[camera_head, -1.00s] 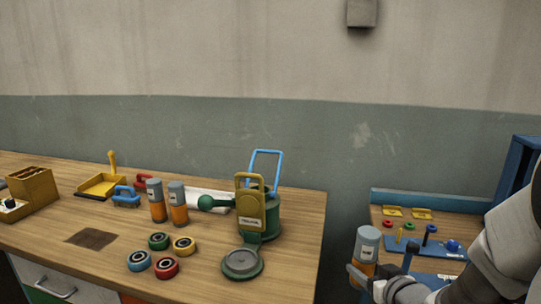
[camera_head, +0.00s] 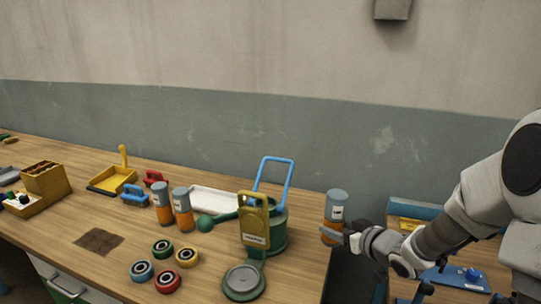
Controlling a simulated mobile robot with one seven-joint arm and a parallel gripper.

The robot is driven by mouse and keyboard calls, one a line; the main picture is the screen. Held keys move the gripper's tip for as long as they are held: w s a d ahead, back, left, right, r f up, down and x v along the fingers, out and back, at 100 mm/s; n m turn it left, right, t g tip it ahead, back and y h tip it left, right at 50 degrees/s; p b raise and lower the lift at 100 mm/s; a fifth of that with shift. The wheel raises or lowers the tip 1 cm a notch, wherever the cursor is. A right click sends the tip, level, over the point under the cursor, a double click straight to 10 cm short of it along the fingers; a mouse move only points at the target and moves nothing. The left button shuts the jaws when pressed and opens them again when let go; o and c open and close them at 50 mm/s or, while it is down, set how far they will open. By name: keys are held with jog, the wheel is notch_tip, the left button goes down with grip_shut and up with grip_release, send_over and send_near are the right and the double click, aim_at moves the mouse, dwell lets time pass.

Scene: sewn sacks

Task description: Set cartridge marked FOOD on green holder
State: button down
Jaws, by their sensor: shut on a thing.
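My gripper (camera_head: 338,235) is shut on a grey-topped orange cartridge (camera_head: 335,210) with a white label. It holds the cartridge upright near the table's right edge; the label text is too small to read. Two similar cartridges stand upright side by side on the table, one on the left (camera_head: 162,203) and one on the right (camera_head: 182,209); their labels are also unreadable. The green holder (camera_head: 162,249) is a low ring with a dark centre. It lies on the table left of my gripper, and nothing stands on it.
Blue (camera_head: 141,271), red (camera_head: 167,281) and yellow (camera_head: 187,257) ring holders lie around the green one. A green device with a yellow tag (camera_head: 254,220) and a round grey plate (camera_head: 243,282) stands between them and my gripper. A blue-edged workstation (camera_head: 415,209) is at the right.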

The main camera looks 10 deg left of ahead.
jog(key=w+a+r+n+g+y+p, duration=0.2)
jog(key=w+a+r+n+p, duration=0.1)
jog(key=a+r+p, duration=0.5)
jog(key=w+a+r+n+g+y+p, duration=0.25)
jog(key=a+p, duration=0.35)
jog(key=a, duration=0.4)
jog(key=shift+n, duration=0.25)
jog(key=f+b, duration=0.5)
jog(key=shift+w+a+f, duration=0.2)
jog(key=shift+a+f, duration=0.05)
jog(key=shift+a, duration=0.05)
jog(key=shift+r+p, duration=0.1)
jog(key=shift+p, duration=0.3)
jog(key=shift+f+b, duration=0.4)
jog(key=shift+f, duration=0.3)
dwell(0.6)
jog(key=shift+c, duration=1.9)
grip_release()
jog(key=shift+s+d+g, duration=0.1)
jog(key=shift+d+g, duration=0.05)
jog(key=shift+g, duration=0.1)
